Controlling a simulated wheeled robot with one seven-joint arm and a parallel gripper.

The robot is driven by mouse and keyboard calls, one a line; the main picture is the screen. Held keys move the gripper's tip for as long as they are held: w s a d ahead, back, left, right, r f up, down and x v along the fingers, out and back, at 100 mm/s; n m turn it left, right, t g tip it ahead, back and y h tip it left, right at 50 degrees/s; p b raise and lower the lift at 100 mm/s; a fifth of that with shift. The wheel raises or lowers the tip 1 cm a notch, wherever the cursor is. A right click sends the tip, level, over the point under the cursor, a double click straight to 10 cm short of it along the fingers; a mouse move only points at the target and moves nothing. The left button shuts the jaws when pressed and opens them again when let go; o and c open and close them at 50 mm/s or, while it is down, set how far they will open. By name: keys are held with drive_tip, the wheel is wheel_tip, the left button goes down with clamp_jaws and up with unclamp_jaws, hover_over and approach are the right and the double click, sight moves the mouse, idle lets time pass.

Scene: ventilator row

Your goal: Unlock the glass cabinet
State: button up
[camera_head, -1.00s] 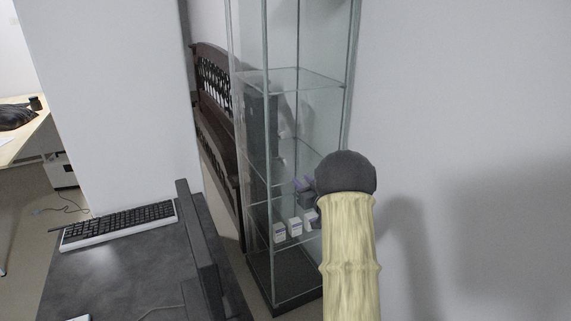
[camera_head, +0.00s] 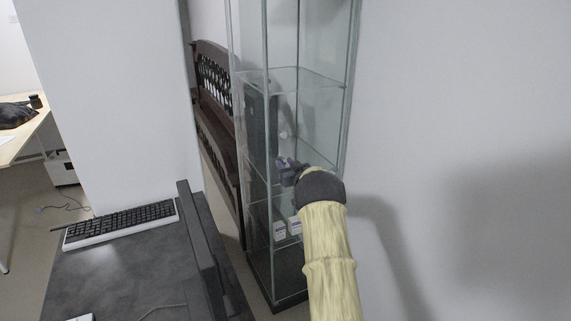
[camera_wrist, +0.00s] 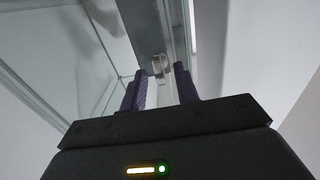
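The glass cabinet (camera_head: 304,110) is a tall clear case with glass shelves and a dark base, standing against the wall. My gripper (camera_head: 283,163) is at its front, about mid-height, with my arm reaching up from below. In the wrist view, the two dark purple fingers of my gripper (camera_wrist: 162,85) are apart with a gap between them. A small shiny metal piece, apparently the cabinet's lock (camera_wrist: 159,66), is on the glass edge just beyond the fingertips. I cannot tell whether the fingers touch it. No key can be made out.
Small white boxes (camera_head: 280,231) stand on a lower shelf inside the cabinet. A dark desk (camera_head: 120,270) with a keyboard (camera_head: 120,224) and a monitor (camera_head: 211,255) is at left. A dark wooden bench (camera_head: 215,120) stands behind. The wall (camera_head: 460,120) at right is bare.

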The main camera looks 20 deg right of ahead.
drive_tip(key=shift+w, duration=0.25)
clamp_jaws()
